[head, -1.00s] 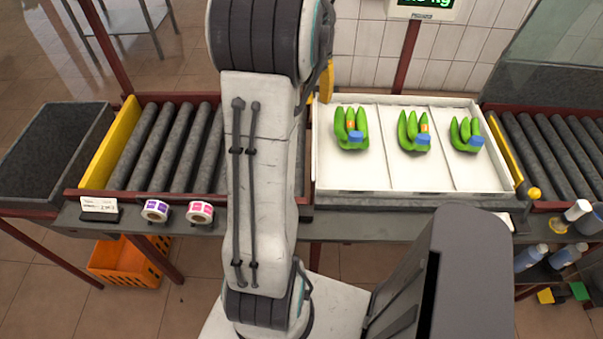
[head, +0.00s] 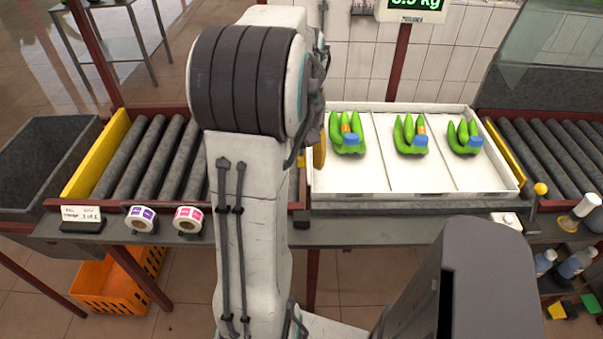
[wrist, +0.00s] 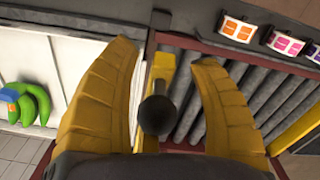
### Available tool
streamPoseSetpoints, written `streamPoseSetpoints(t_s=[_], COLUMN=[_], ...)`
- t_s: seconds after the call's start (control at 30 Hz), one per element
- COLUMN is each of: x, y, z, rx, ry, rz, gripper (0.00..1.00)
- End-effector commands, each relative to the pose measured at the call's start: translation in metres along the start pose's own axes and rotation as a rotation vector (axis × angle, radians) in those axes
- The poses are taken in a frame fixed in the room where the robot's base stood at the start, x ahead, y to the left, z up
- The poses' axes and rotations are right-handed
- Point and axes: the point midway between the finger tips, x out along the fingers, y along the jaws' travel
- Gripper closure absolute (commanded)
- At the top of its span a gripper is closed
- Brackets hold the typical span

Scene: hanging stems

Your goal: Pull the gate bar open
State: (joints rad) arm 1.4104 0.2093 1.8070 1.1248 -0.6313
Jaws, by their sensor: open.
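A yellow gate bar (wrist: 163,68) shows in the wrist view, at the border between the white tray (wrist: 82,45) and the dark rollers (wrist: 235,85). A dark round knob (wrist: 155,116) shows in line with it. My gripper (wrist: 165,52) has two curved yellow fingers, spread open, one on each side of the bar and knob. I see no finger closed on them; contact cannot be told. In the head view my arm hides most of this bar, and a yellow finger of my gripper (head: 319,150) shows beside the tray's left edge.
The white tray holds green banana bunches (head: 410,135) with blue bands. Another yellow bar (head: 503,152) with a yellow knob (head: 540,188) stands right of it. Label rolls (head: 188,219) and a price card (head: 82,214) sit on the front ledge. A scale display (head: 410,8) stands behind.

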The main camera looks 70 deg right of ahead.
Motion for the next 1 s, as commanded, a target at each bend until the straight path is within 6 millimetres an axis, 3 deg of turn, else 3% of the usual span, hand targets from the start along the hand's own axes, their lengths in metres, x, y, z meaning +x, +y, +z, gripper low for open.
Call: streamPoseSetpoints(t_s=[0.3, 0.77, 1.0], x=[0.017, 0.017, 0.010], y=[-0.002, -0.001, 0.012], z=[0.003, 0.003, -0.001], rx=[0.000, 0.003, 0.102], ry=[0.000, 0.000, 0.002], rz=[0.000, 0.000, 0.001], gripper=[0.45, 0.44, 0.44])
